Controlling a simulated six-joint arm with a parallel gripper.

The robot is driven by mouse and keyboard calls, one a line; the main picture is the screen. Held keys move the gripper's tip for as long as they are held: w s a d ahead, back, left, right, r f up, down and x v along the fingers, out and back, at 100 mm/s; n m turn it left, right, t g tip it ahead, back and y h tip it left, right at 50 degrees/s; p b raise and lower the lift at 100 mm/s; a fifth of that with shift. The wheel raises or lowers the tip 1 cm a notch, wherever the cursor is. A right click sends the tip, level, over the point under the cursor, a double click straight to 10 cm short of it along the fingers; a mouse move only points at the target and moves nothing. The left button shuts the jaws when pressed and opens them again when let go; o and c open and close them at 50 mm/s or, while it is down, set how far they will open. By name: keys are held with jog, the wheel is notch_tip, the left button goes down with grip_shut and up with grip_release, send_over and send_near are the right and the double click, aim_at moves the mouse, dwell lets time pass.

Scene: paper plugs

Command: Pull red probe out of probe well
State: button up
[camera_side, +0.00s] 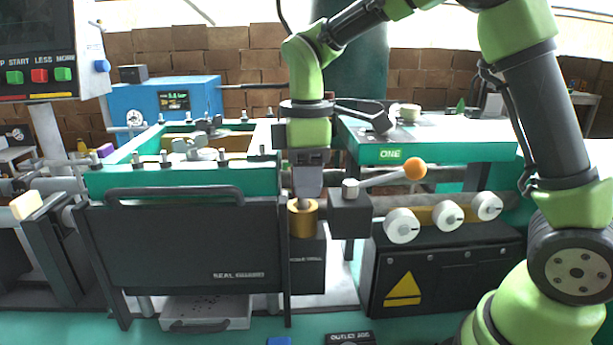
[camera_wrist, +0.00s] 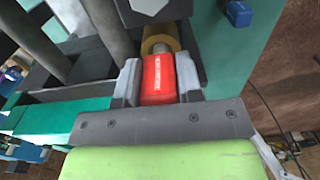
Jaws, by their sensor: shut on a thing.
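The red probe (camera_wrist: 158,78) shows in the wrist view as a red block with pale lettering, between the two grey fingers of my gripper (camera_wrist: 159,68). My gripper is shut on it. In the side view my gripper (camera_side: 307,185) points straight down just above the brass collar (camera_side: 303,218) of the black probe well (camera_side: 308,267). The red body is hidden there by the fingers. A short grey piece shows below the fingertips at the collar's mouth. In the wrist view the brass collar (camera_wrist: 160,44) lies just beyond the probe; how deep the probe sits is hidden.
A dark block with an orange-knobbed lever (camera_side: 414,168) stands close on the right of the collar. A black seal panel (camera_side: 190,250) with a handle is close on the left. White knobs (camera_side: 448,214) line the right machine. Above the green frames there is free room.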

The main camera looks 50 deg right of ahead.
jog(key=shift+r, duration=0.15)
jog(key=shift+r, duration=1.85)
jog(key=shift+r, duration=0.15)
jog(key=shift+r, duration=1.4)
